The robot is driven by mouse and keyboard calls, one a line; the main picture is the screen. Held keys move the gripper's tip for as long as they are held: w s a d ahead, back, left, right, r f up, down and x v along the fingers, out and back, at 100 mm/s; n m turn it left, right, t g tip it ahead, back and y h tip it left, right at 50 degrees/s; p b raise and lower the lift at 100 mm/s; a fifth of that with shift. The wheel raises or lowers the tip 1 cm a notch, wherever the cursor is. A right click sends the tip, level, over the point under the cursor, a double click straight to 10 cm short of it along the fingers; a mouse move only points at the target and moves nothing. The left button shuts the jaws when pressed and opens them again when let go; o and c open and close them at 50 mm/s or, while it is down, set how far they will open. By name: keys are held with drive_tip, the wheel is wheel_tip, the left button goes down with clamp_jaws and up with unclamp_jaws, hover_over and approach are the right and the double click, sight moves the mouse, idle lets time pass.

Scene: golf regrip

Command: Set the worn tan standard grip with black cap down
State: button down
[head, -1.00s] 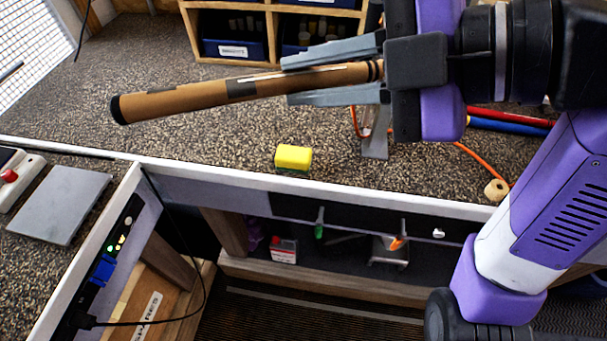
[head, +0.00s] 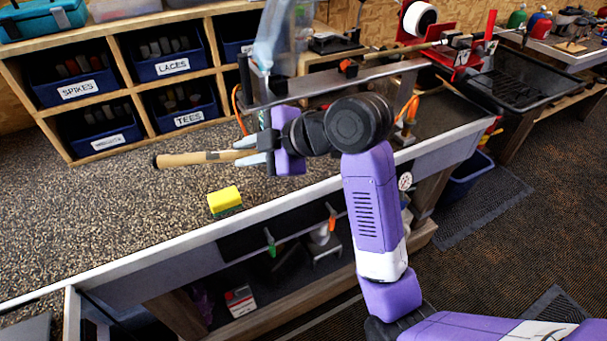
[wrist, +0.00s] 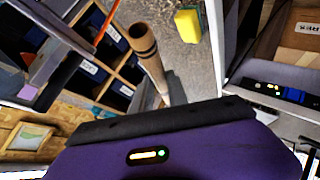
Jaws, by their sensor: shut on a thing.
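The worn tan grip (head: 195,158) has a black cap at its left end and a dark band along its length. My gripper (head: 245,150) is shut on its right end in the head view. The grip lies roughly level, pointing left, over the speckled bench top (head: 130,215); I cannot tell the exact gap beneath it. In the wrist view the grip (wrist: 146,50) stretches away from my gripper, and the fingers are mostly hidden.
A yellow sponge (head: 224,200) sits near the bench's front edge. Shelves with blue labelled bins (head: 188,112) stand behind. A bench fixture with a red clamp (head: 428,50) is at the back right. Bench top left of the sponge is clear.

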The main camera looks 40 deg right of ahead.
drive_tip(key=s+d+f+m+h+p, duration=0.1)
drive_tip(key=s+d+f+m+h, duration=0.15)
drive_tip(key=d, duration=0.45)
drive_tip(key=s+d+f+m+h, duration=0.2)
drive_tip(key=s+d+f+m, duration=0.15)
drive_tip(key=d, duration=0.45)
drive_tip(key=shift+w+d+f+p, duration=0.1)
drive_tip(key=shift+f+p, duration=0.15)
drive_tip(key=shift+f, duration=2.6)
drive_tip(key=shift+w+d+f+p, duration=0.1)
drive_tip(key=shift+f+p, duration=0.1)
drive_tip(key=shift+f, duration=2.6)
drive_tip(key=shift+a+f, duration=0.1)
drive_tip(key=c, duration=1.3)
unclamp_jaws()
